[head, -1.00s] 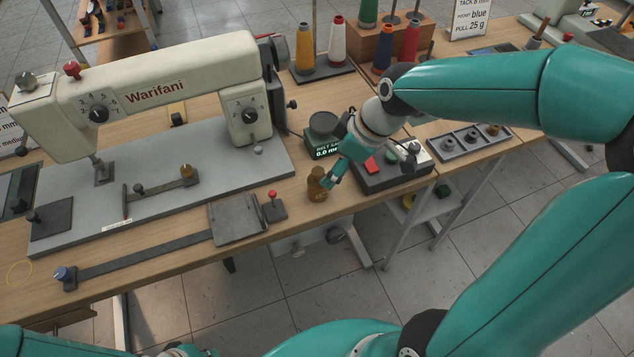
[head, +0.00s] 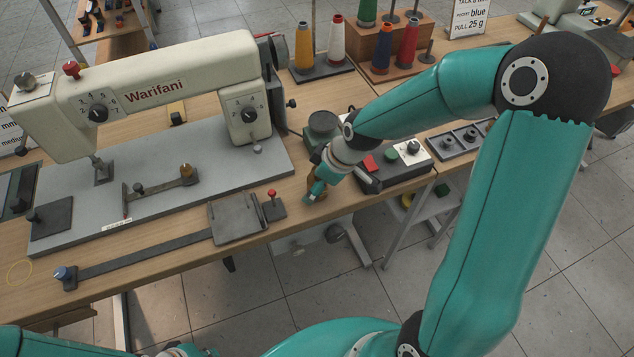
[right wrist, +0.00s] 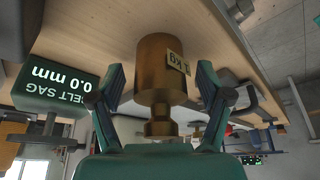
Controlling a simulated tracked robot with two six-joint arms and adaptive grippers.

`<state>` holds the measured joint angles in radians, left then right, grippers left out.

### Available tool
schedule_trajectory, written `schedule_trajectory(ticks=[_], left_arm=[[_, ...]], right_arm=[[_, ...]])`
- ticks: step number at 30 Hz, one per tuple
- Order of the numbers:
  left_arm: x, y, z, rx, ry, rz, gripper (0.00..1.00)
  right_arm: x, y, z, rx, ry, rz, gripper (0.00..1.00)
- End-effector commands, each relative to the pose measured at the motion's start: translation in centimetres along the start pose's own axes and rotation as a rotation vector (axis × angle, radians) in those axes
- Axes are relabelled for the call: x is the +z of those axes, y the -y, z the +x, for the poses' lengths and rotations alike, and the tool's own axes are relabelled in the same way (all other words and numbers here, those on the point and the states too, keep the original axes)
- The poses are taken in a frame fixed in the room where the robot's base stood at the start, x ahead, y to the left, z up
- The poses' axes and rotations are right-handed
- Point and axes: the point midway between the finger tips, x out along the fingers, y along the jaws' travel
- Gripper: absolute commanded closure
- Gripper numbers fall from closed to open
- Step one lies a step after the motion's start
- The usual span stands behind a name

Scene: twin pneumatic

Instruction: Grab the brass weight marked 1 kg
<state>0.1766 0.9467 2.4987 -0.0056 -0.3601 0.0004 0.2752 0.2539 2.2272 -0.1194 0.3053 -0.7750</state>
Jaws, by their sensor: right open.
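The brass weight (right wrist: 160,75) is a cylinder with a narrower neck and knob and a "1 kg" label. In the right wrist view it stands between the two spread fingers of my right gripper (right wrist: 160,90), with space visible on both sides. In the head view the right gripper (head: 316,188) is at the weight near the table's front edge and hides most of it. My left gripper is not in view.
A belt sag gauge (head: 322,124) and a control box with a red button (head: 398,172) stand close beside the right gripper. A red-knobbed stop (head: 273,207) and the sewing machine (head: 160,85) are to the left. Thread cones stand behind.

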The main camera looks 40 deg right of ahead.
Motion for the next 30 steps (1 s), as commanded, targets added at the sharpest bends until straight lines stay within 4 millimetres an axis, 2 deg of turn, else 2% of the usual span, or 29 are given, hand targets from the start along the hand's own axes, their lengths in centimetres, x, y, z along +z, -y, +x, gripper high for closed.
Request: schedule_trajectory(ticks=[5, 18, 19, 30], left_arm=[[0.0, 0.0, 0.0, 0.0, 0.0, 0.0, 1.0], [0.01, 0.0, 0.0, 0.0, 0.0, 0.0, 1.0], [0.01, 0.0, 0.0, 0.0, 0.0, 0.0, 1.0], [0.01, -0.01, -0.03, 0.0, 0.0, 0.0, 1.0]], right_arm=[[0.02, -0.02, -0.02, 0.0, 0.0, 0.001, 0.24], [0.01, -0.03, -0.05, 0.001, 0.0, 0.0, 0.97], [0.01, -0.03, -0.06, 0.001, 0.0, 0.0, 1.0], [-0.17, -0.13, -0.21, 0.004, -0.004, 0.0, 1.0]])
